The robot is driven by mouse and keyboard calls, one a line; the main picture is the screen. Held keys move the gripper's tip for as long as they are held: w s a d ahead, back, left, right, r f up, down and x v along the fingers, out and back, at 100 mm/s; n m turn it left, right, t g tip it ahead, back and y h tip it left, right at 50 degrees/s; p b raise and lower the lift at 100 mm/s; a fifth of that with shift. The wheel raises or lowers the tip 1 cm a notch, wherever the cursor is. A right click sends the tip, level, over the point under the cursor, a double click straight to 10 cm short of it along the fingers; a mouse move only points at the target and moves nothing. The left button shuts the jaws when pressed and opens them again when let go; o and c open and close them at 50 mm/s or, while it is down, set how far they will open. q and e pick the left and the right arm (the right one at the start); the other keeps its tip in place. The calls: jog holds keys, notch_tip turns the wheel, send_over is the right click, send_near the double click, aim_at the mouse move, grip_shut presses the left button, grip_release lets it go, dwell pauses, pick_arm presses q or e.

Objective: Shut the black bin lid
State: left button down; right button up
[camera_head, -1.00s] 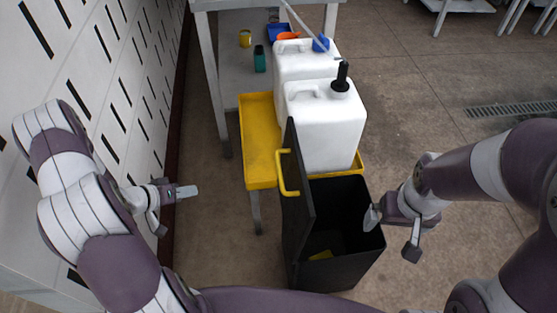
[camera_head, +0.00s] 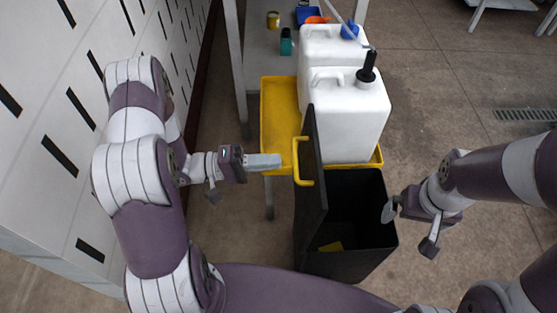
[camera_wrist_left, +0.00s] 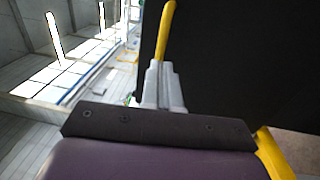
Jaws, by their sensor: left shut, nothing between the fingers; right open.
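The black bin (camera_head: 350,262) stands open on the floor, with a yellow item (camera_head: 331,246) inside. Its black lid (camera_head: 312,190) stands upright on the left side, with a yellow handle (camera_head: 302,180) on the outer face. The lid (camera_wrist_left: 245,70) and its handle (camera_wrist_left: 167,28) also show in the left wrist view. My left gripper (camera_head: 279,161) is shut and empty, its tips close to the left of the handle; I cannot tell whether they touch it. My right gripper (camera_head: 389,211) is open and empty at the bin's right rim.
Two white jugs (camera_head: 345,110) stand in a yellow tray (camera_head: 279,100) behind the bin. A workbench (camera_head: 268,50) with small items is further back. A white slotted wall (camera_head: 60,110) is at the left.

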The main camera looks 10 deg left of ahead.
pick_arm(q)
jog(key=shift+x, duration=1.15)
